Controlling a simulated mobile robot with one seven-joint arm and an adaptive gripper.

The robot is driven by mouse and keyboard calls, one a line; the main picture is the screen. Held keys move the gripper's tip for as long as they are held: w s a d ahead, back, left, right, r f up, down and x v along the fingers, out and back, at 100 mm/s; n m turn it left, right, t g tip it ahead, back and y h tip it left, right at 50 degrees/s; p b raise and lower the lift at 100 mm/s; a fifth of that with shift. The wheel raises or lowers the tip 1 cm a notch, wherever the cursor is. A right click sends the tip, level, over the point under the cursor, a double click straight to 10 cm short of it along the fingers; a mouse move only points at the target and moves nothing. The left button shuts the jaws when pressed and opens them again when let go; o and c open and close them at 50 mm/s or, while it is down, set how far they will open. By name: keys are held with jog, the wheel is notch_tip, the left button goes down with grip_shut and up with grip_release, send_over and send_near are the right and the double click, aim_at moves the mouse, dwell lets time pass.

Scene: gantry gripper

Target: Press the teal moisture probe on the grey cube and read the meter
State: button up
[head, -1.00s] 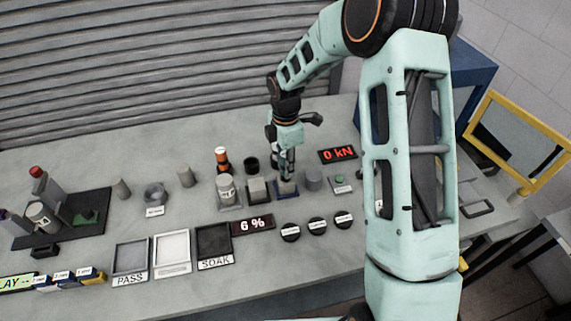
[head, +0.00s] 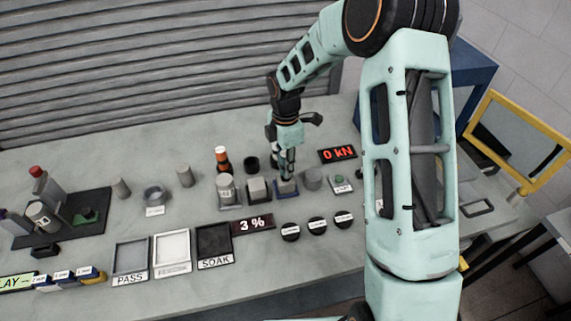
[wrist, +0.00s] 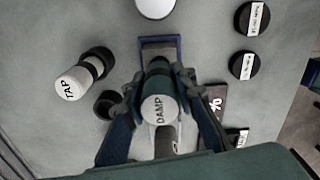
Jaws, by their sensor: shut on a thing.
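My gripper (head: 287,180) is shut on the moisture probe (wrist: 158,108), a dark teal piece with a pale top marked DAMP in the wrist view. The probe is upright over the blue holder (wrist: 160,44); its lower end is hidden, so I cannot tell whether it touches the holder. In the head view the fingertips are at this blue holder (head: 287,192). The grey cube (head: 257,187) sits on its stand just left of my gripper; it also shows below the probe in the wrist view (wrist: 166,138). The meter (head: 252,224) in front reads 3 %.
A grey cylinder (head: 313,179) is right of the holder. Several black discs (head: 290,232) and labelled trays (head: 214,241) lie in front. Another display (head: 337,154) reads 0 kN.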

jog(key=shift+r+p, duration=2.55)
jog(key=shift+r, duration=0.95)
